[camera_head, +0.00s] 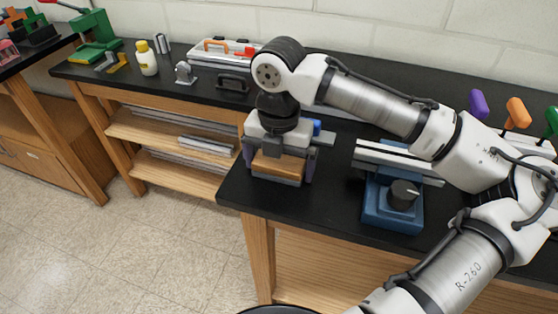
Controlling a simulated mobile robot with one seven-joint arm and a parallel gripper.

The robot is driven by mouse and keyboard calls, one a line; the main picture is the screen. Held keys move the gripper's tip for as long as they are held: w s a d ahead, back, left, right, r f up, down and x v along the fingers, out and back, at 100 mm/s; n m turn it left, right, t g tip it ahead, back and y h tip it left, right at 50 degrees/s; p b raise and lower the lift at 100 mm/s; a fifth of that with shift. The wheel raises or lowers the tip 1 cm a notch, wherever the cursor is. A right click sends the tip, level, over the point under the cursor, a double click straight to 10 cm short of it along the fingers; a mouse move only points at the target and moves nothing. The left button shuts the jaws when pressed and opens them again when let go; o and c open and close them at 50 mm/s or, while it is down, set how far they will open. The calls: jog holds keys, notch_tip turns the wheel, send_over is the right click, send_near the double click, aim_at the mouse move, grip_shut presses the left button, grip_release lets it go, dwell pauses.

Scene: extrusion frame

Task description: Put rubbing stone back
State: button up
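A block with a tan top and a grey lower part, which looks like the rubbing stone (279,168), is at the near left corner of the black bench. My gripper (279,172) points down over it, with one finger at its left side and one at its right. The block nearly fills the space between the fingers. I cannot tell whether the fingers press on it, or whether it rests on the bench or is just above it.
A blue device with a black knob (403,194) and pale rails (395,158) stand right of my gripper. Purple, orange (517,113) and green handles stand at the far right. The back bench holds a yellow-capped bottle (147,58), a grey clamp-like part (185,73) and a toolbox (222,52).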

aim_at(278, 161)
notch_tip(278, 161, up, 12)
jog(key=shift+r, duration=0.15)
dwell(0.4)
dwell(0.4)
